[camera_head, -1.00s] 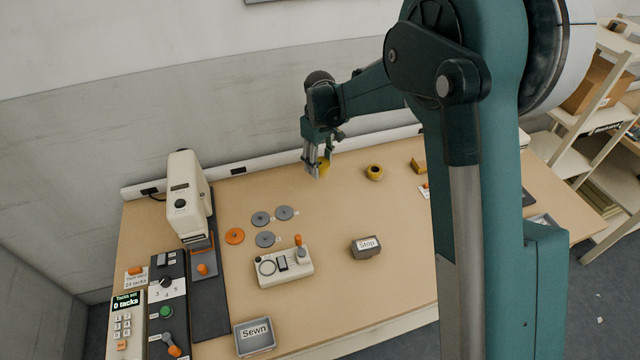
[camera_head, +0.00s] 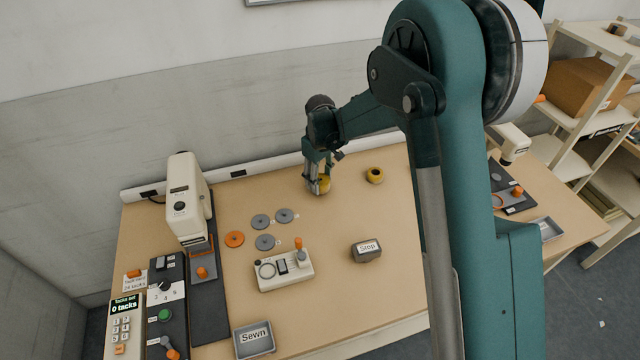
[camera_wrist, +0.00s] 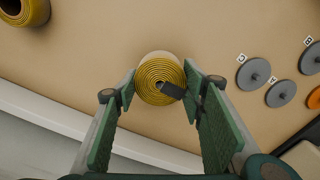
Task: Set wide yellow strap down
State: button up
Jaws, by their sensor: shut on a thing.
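The wide yellow strap is a rolled coil (camera_wrist: 155,82) between the two fingers of my gripper (camera_wrist: 160,90) in the wrist view. Its spiral end faces the camera, and a dark tab lies across its right side. In the head view my gripper (camera_head: 319,190) is shut on the yellow roll (camera_head: 325,184), low over the back of the table. The fingers partly hide the roll there. I cannot tell whether the roll touches the table top.
Another yellow roll (camera_head: 375,175) stands just to the right. Grey discs (camera_head: 261,221) and an orange disc (camera_head: 235,239) lie to the front left. A control box (camera_head: 284,268), a Stop block (camera_head: 367,251) and a Sewn tray (camera_head: 254,338) are nearer. Bare table (camera_head: 330,220) lies in front of my gripper.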

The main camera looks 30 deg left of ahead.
aim_at(320, 179)
jog(key=shift+f, duration=0.95)
jog(key=shift+f, duration=0.2)
jog(key=o, duration=0.9)
jog(key=shift+r, duration=0.2)
notch_tip(320, 179, up, 12)
jog(key=shift+r+p, duration=0.1)
jog(key=shift+p, duration=0.4)
